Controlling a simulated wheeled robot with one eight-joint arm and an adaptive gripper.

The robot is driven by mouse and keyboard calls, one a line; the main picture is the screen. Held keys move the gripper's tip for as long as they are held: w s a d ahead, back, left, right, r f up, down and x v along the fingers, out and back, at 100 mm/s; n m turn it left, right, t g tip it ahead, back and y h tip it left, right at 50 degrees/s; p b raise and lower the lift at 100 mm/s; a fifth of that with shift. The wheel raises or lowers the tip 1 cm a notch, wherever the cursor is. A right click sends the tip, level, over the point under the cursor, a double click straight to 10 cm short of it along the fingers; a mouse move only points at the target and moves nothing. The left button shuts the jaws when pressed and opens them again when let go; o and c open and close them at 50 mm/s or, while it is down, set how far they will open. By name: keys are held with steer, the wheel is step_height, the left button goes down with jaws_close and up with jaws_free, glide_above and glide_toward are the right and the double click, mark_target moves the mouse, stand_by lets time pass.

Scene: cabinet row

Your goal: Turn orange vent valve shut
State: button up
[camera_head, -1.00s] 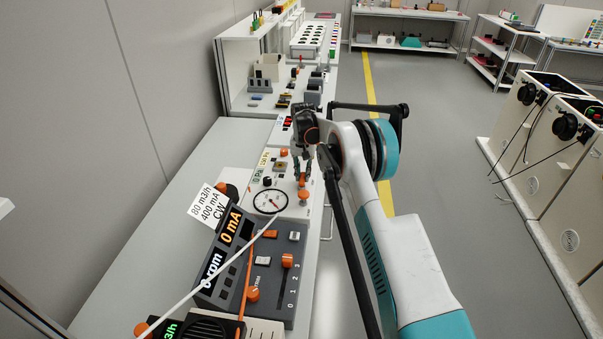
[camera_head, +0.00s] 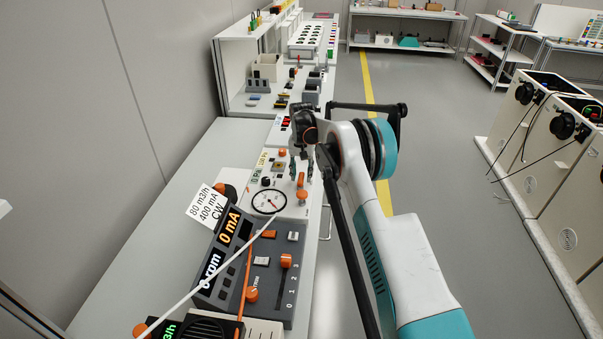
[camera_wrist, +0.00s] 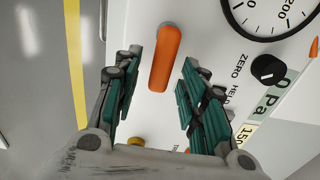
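The orange vent valve lever (camera_head: 302,193) is on the light front panel just below my gripper in the head view. In the wrist view the orange lever (camera_wrist: 165,58) is a rounded bar, running nearly up and down in the picture. My gripper (camera_wrist: 161,70) is open, with one teal-padded finger on each side of the lever's lower end. Gaps show between the lever and both fingers. In the head view my gripper (camera_head: 301,172) points down at the panel. How deep the fingertips reach beside the lever is hard to tell.
A round gauge (camera_head: 269,201) and a black knob (camera_wrist: 267,69) sit beside the lever. A dark control box (camera_head: 270,270) with orange knobs stands nearer, with a white cable across it. The bench surface (camera_head: 170,215) at left is clear.

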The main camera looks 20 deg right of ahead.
mark_target(302, 175)
step_height(302, 175, up, 12)
stand_by(0.5)
steer(key=shift+r, duration=0.1)
steer(key=s+a+r+n+t, duration=0.1)
steer(key=s+r, duration=0.4)
steer(key=r, duration=0.2)
steer(key=s+a+r+t, duration=0.1)
steer(key=s+r, duration=0.4)
steer(key=r, duration=0.3)
steer(key=s+r+n+t, duration=0.1)
steer(key=s+r, duration=0.2)
steer(key=s, duration=0.3)
steer(key=s+r+t, duration=0.1)
steer(key=s+r, duration=0.3)
steer(key=s, duration=0.3)
steer(key=s+a+f+n+t, duration=0.1)
steer(key=s+f, duration=0.2)
steer(key=s, duration=1)
steer(key=s+a+f+n+t, duration=0.1)
steer(key=s+f, duration=0.3)
steer(key=s, duration=1)
steer(key=shift+s+f+n+t, duration=0.25)
steer(key=shift+s+n+t, duration=0.05)
steer(key=shift+t, duration=0.3)
